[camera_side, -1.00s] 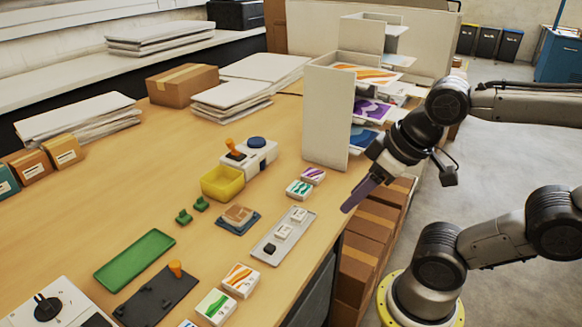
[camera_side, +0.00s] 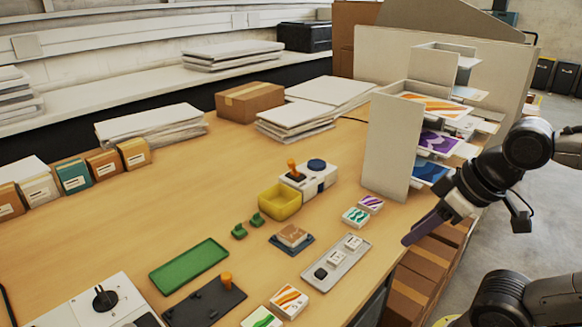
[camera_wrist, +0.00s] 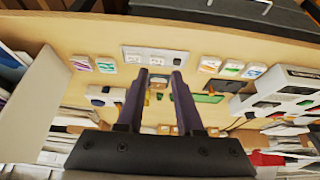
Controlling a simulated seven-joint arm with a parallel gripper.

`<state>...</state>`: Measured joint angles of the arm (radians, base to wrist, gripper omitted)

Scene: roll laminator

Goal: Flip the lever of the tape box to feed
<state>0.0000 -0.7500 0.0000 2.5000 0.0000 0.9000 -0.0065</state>
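A white box (camera_side: 318,184) with an orange lever (camera_side: 292,168) and a blue round knob (camera_side: 317,164) stands mid-table in the side view; I take it for the tape box. The lever stands up, slightly tilted; its setting cannot be read. A yellow bin (camera_side: 280,201) sits at its front left. The white box also shows small at the left in the wrist view (camera_wrist: 105,95). My gripper (camera_side: 408,240) has dark purple fingers and hangs near the table's right edge, well apart from the box. In the wrist view its fingers (camera_wrist: 159,73) are spread with nothing held between them.
Small card boxes (camera_side: 356,216) and a grey tray (camera_side: 336,264) lie between gripper and white box. A tall shelf with coloured sheets (camera_side: 392,147) stands behind. A green tray (camera_side: 188,265), a dark plate (camera_side: 205,300) and a white machine (camera_side: 95,302) are at the front left.

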